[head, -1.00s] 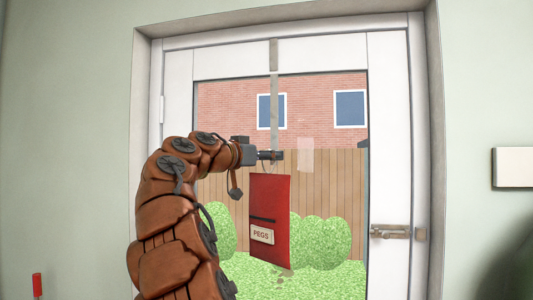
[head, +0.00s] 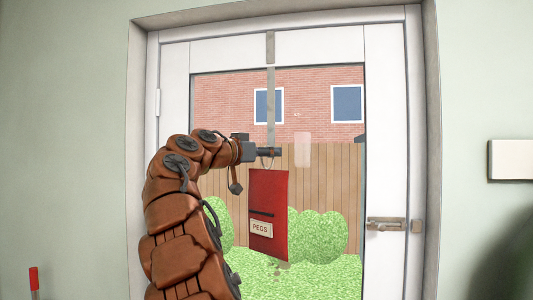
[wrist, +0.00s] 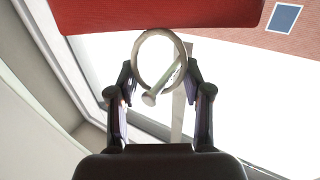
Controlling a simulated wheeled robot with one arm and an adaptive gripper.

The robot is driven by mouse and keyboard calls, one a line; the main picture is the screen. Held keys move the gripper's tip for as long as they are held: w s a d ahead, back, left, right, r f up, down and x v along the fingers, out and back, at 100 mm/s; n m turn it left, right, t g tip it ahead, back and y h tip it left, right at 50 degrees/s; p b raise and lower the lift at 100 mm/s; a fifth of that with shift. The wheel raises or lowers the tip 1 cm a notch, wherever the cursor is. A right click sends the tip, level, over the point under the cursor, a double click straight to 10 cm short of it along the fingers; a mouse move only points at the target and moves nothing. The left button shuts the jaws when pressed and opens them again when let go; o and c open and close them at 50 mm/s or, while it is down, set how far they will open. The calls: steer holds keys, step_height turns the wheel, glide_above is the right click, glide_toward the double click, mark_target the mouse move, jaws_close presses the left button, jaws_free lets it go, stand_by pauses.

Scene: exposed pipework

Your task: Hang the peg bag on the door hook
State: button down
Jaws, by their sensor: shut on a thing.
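The peg bag (head: 267,205) is a flat red bag with a white PEGS label, hanging upright in front of the door glass. It also shows as a red band at the top of the wrist view (wrist: 155,12). My gripper (head: 268,152) is shut on the bag's metal ring (wrist: 136,55), which sits between its fingers (wrist: 160,82). The door hook hangs on a grey strap (head: 271,100) over the door's top. In the wrist view its round-tipped peg (wrist: 165,83) appears inside the ring's outline, the tip overlapping the lower rim. I cannot tell whether it passes through.
The white door (head: 388,130) is closed in its frame, with a metal latch (head: 386,224) at right. A pale box (head: 510,160) is on the right wall. A red-topped object (head: 34,280) stands at lower left. The space in front of the glass right of the bag is clear.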

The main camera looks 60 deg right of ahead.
steer(key=shift+c, duration=2)
jaws_free()
steer(key=shift+a, duration=0.1)
steer(key=w+a, duration=0.2)
steer(key=a, duration=0.9)
steer(key=shift+a, duration=0.35)
steer(key=s+a+f+n+t+y, duration=0.1)
steer(key=s+a+f+n+y, duration=0.2)
steer(key=f, duration=0.7)
steer(key=s+a+f+n+t+y, duration=0.1)
steer(key=a+f+n+y, duration=0.4)
steer(key=f, duration=0.6)
steer(key=s+a+f+n+t+y, duration=0.15)
steer(key=a+f, duration=0.35)
steer(key=f, duration=0.5)
steer(key=s+a+f+n+g+y, duration=0.1)
steer(key=s+a+f+n+y, duration=0.3)
steer(key=s+a+f, duration=0.4)
steer(key=s+a+f+n+g+y, duration=0.1)
steer(key=s+a+f+n+y, duration=0.3)
steer(key=a+f, duration=1)
steer(key=s+a+n, duration=0.2)
steer(key=s+a, duration=0.1)
steer(key=s, duration=0.1)
steer(key=shift+s, duration=0.3)
